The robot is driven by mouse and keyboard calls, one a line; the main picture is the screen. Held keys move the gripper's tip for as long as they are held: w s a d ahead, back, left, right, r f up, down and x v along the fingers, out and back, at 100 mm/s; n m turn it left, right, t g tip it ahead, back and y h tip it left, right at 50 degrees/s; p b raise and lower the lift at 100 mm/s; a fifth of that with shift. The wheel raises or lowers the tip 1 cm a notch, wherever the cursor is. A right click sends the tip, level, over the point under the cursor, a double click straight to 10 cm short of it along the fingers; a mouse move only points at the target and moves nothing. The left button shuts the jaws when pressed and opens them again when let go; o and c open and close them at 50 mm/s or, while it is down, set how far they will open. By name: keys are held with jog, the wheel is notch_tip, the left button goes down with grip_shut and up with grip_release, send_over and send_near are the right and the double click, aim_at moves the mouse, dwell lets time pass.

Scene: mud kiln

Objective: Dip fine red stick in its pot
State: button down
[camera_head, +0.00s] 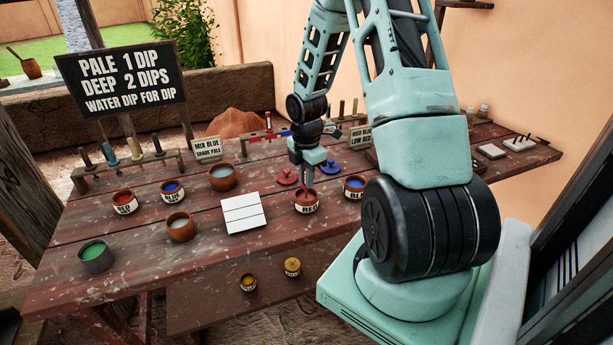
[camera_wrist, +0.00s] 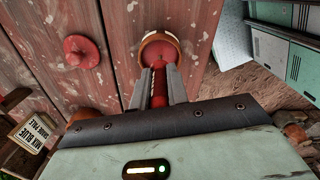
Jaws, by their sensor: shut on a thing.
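My gripper (camera_head: 309,180) is shut on a red stick (camera_wrist: 159,88), held pointing down over the front-right red pot (camera_head: 306,203). This brown pot has a pale label reading RED and red paint inside. It also shows in the wrist view (camera_wrist: 176,40), straight ahead of the fingers (camera_wrist: 160,84). The stick's lower end is at the pot's mouth; I cannot tell whether it touches the paint. A second red pot (camera_head: 124,203) stands at the left of the table.
A blue pot (camera_head: 354,187) stands close right of the front-right red pot. A red disc (camera_head: 287,177) and a blue disc (camera_head: 330,167) lie behind it. A white panelled tile (camera_head: 243,214) lies to its left. A blackboard sign (camera_head: 124,77) stands behind the wooden table (camera_head: 150,245).

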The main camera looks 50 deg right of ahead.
jog(key=shift+r, duration=0.1)
dwell(0.4)
notch_tip(320, 180, up, 7)
jog(key=p, duration=0.7)
dwell(0.6)
